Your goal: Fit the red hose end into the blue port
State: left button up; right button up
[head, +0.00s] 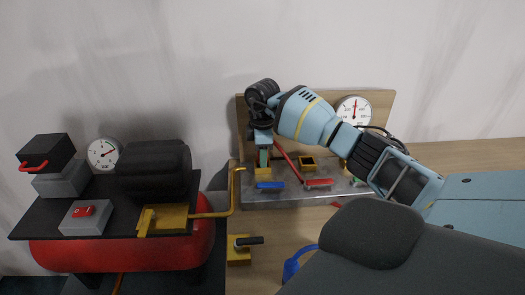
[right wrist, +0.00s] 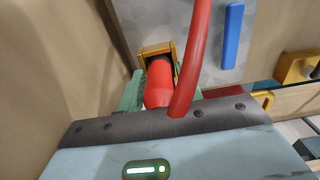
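The red hose end (right wrist: 159,82) is between the green fingers of my right gripper (right wrist: 160,92), which appears shut on it. In the right wrist view its tip reaches the opening of a yellow-framed socket (right wrist: 168,46); I cannot tell how deep it sits. In the head view my right gripper (head: 263,158) points down over this socket (head: 262,174), behind a blue bar (head: 270,186). The blue bar also shows in the right wrist view (right wrist: 232,35). No blue colour shows on the socket itself. The red hose (head: 287,158) runs down to the right. My left gripper is not in view.
A second yellow socket (head: 307,163) and a red bar (head: 319,183) are to the right on the grey plate (head: 290,199). A gauge (head: 354,110) is on the wooden backboard (head: 385,103). A red tank (head: 120,251) with black machinery stands left, with a yellow pipe (head: 234,198).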

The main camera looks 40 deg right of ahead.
jog(key=shift+o, duration=1.2)
jog(key=shift+r, duration=0.1)
notch_tip(320, 180, up, 12)
jog(key=shift+r, duration=0.1)
jog(key=shift+a, duration=0.1)
